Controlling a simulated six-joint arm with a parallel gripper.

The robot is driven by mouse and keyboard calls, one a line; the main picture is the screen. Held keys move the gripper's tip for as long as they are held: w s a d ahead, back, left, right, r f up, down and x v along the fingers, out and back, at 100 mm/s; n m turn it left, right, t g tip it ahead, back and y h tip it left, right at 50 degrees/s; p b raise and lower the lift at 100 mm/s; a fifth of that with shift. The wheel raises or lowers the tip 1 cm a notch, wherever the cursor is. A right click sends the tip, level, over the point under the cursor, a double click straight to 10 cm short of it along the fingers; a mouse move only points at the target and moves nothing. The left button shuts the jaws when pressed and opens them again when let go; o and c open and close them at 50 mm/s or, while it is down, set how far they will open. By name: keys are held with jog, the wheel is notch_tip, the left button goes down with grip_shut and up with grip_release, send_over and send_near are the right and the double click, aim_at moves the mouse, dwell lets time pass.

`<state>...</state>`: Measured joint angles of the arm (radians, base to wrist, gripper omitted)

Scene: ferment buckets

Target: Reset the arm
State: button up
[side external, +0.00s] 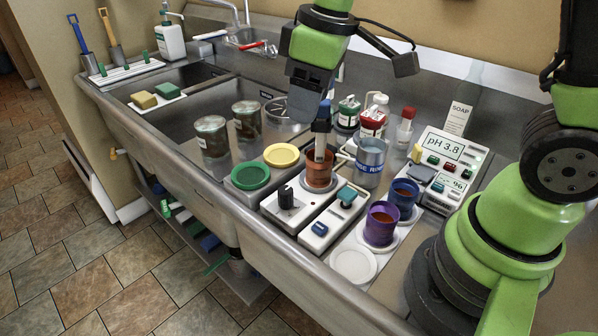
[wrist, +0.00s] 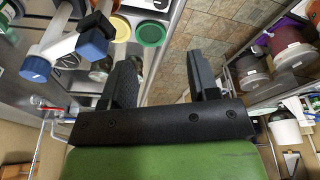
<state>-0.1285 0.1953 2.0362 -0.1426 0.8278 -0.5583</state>
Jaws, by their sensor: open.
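My gripper (side external: 304,104) hangs over the sink counter in the side external view, above and behind the orange-brown cup (side external: 320,170). A blue-topped probe (side external: 322,125) stands upright in that cup, right beside the gripper in the picture. In the wrist view my gripper's two dark fingers (wrist: 163,75) are spread wide with nothing between them. Two blue-ended parts (wrist: 92,46) lie left of the fingers there, outside the jaws. Whether the gripper touches the probe cannot be told from the side external view.
A yellow lid (side external: 281,155), a green lid (side external: 250,176) and two dark jars (side external: 211,136) stand to the left. A blue-grey can (side external: 370,162), purple cup (side external: 381,223), blue cup (side external: 404,193) and pH meter (side external: 444,160) stand to the right. The sink basin is partly clear.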

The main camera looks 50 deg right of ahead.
jog(key=s+d+r+m+t, duration=0.1)
jog(key=s+r+m+t, duration=0.1)
jog(key=s+r+m, duration=0.2)
jog(key=s+r+m+t+y, duration=0.1)
jog(key=s+r+m+t, duration=0.2)
jog(key=s, duration=0.6)
jog(key=shift+s+d+r+m, duration=0.3)
jog(key=shift+r+m, duration=0.2)
jog(key=shift+m, duration=0.5)
